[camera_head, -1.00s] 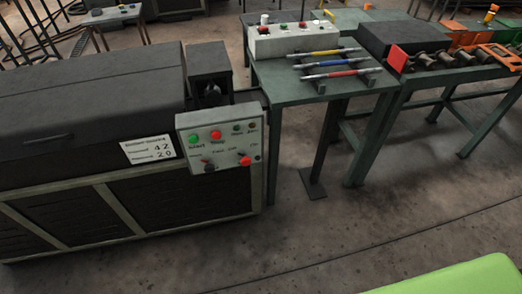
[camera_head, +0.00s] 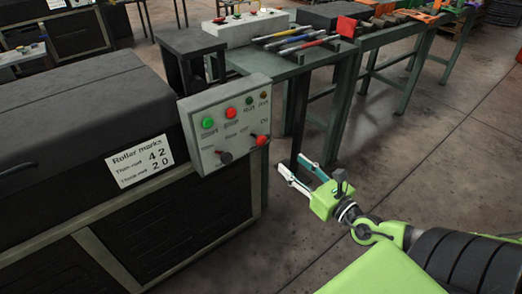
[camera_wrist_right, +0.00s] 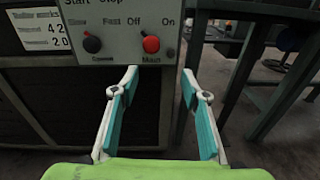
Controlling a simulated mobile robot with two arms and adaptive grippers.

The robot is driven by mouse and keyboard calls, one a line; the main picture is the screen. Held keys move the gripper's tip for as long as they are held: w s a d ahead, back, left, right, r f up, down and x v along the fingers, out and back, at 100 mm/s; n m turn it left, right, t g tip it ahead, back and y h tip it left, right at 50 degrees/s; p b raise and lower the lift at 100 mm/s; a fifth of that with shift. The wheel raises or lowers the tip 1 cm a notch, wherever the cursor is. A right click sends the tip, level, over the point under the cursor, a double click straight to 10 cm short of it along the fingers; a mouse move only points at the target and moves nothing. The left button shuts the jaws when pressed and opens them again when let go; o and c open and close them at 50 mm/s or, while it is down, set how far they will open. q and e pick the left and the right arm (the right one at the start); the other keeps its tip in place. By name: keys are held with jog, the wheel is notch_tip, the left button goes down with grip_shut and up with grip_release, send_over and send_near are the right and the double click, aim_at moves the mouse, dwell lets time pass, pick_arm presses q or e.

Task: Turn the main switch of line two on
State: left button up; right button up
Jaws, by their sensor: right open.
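A grey control panel (camera_head: 229,124) is fixed at the near machine's right end, with green and red buttons on top. Its red main knob (camera_head: 261,140) is at the lower right; in the right wrist view the red knob (camera_wrist_right: 151,44) sits above "Main", between "Off" and "On", and seems to lean toward "Off". A black knob (camera_head: 226,157) is to its left. My right gripper (camera_head: 291,163) is open and empty, right of and below the panel. In the wrist view its fingertips (camera_wrist_right: 159,75) are spread below the red knob, apart from it. My left gripper is out of view.
The dark machine (camera_head: 75,130) carries a white "Roller marks" sign (camera_head: 139,162). Behind the panel, a green table (camera_head: 290,66) holds a white button box (camera_head: 246,27) and coloured rods (camera_head: 302,39). The floor to the right is clear.

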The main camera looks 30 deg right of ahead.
aim_at(263, 142)
jog(key=shift+n+y, duration=0.3)
jog(key=shift+n, duration=0.1)
jog(key=w, duration=0.4)
jog(key=w+a, duration=0.1)
jog(key=w, duration=0.3)
jog(key=w+a+r, duration=0.1)
jog(key=w, duration=0.4)
jog(key=shift+a+r, duration=0.1)
jog(key=shift+a, duration=0.05)
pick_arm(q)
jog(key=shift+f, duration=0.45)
pick_arm(e)
jog(key=shift+w, duration=0.4)
jog(key=c, duration=1.1)
